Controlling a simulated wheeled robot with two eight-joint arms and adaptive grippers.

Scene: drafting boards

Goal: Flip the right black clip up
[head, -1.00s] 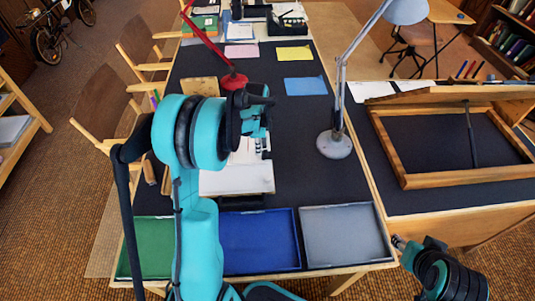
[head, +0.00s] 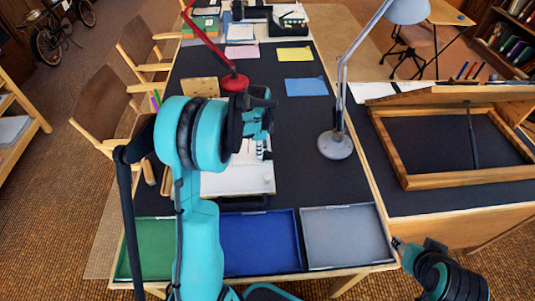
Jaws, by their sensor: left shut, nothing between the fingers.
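The black clips are not clearly visible, and my arm hides the board's far left part. My right gripper (head: 397,242) is at the lower right, beside the table corner, away from the board; its fingers are too small to judge.
Green (head: 152,248), blue (head: 259,242) and grey (head: 345,236) trays line the near table edge. A grey lamp (head: 335,145) stands to the right, a red lamp (head: 235,82) beyond my left wrist. A wooden frame (head: 400,160) occupies the right table. The mat between board and grey lamp is clear.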

